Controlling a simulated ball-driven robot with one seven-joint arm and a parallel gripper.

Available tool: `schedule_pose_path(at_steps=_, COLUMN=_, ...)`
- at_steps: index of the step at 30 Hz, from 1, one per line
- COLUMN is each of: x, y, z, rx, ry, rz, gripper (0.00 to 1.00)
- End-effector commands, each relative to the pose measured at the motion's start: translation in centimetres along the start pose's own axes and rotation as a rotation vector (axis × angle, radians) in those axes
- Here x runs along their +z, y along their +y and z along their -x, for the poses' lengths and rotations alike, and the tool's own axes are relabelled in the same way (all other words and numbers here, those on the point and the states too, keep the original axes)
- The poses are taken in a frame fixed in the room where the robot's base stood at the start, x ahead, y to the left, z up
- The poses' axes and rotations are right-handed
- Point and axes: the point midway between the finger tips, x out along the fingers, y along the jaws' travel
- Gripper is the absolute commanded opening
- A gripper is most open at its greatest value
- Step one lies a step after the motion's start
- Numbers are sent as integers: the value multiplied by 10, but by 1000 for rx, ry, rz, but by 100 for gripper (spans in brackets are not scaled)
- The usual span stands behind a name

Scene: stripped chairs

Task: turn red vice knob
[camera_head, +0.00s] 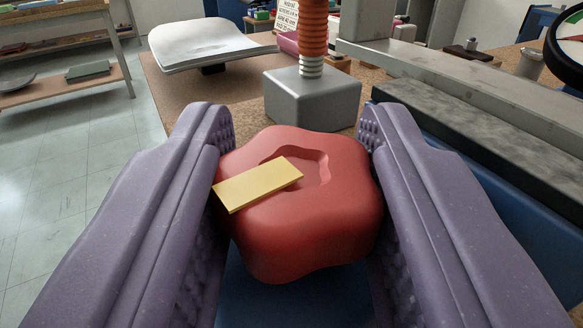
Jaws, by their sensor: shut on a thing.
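The red vice knob (305,235) is in the lower middle of the view. It is a lobed knob with a recess in its top, and a flat yellow bar (255,186) lies across its upper left face. My gripper (290,128) has its two purple fingers on either side of the knob. The fingers are shut on the knob, with their bumpy inner pads against its left and right sides. The underside of the knob and its shaft are hidden.
Behind the knob a grey metal block (312,95) stands on the brown bench with an orange threaded screw (313,35) above it. Long metal bars (470,90) lie close at the right. A white curved seat (205,42) is at the back left. Open tiled floor shows at left.

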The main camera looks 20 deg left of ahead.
Motion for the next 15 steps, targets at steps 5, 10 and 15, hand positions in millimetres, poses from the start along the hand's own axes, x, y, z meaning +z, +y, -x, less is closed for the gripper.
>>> schedule_pose_path(at_steps=5, x=-1, y=6, z=-1, rx=-154, ry=11, rz=3, gripper=9)
schedule_pose_path(at_steps=10, x=-2, y=6, z=-2, rx=-316, ry=12, rz=6, gripper=9)
schedule_pose_path(at_steps=15, x=-3, y=6, z=-2, rx=-469, ry=12, rz=8, gripper=9)
